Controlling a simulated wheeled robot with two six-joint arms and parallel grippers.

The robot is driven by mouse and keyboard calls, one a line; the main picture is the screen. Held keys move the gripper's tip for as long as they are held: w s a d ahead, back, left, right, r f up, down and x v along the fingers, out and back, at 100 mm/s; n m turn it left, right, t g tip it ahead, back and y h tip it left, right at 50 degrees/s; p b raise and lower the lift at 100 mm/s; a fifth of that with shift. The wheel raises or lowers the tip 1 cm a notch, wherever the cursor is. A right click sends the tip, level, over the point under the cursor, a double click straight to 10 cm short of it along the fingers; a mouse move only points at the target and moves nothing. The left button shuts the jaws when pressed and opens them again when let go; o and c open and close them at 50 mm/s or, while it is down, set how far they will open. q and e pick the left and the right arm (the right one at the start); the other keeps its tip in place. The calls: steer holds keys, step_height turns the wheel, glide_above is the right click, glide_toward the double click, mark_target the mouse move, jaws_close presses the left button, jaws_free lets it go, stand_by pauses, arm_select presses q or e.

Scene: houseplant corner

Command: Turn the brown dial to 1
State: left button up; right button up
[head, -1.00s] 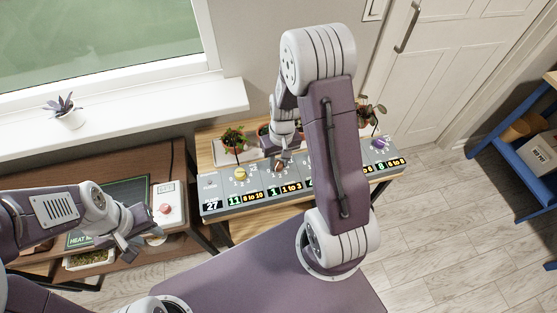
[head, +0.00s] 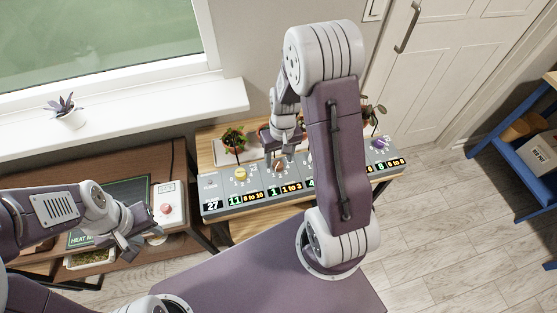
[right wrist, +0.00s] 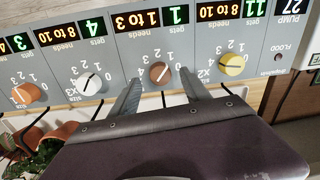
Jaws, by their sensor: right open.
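The brown dial (head: 279,167) is on the grey control panel (head: 222,206), between a yellow dial (head: 240,174) and the part hidden by my right arm. In the right wrist view the brown dial (right wrist: 160,73) shows a pale pointer mark and printed numbers around it. The display by it reads "1", with "1 to 3" beside it. My right gripper (right wrist: 159,80) is open, with one finger on each side of the brown dial; I cannot tell whether they touch it. My left gripper (head: 150,242) hangs by the brown bench, far from the panel; its opening is unclear.
A white dial (right wrist: 89,84) and an orange-brown dial (right wrist: 26,94) neighbour the brown one. Potted plants stand behind the panel, including a leafy one (head: 234,138). A red button (head: 166,209) sits on the bench at left. A purple dial (head: 380,143) is at right.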

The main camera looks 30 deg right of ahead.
mark_target(280, 164)
step_height(280, 164, up, 7)
steer(key=shift+d+p, duration=0.2)
steer(key=shift+p, duration=0.2)
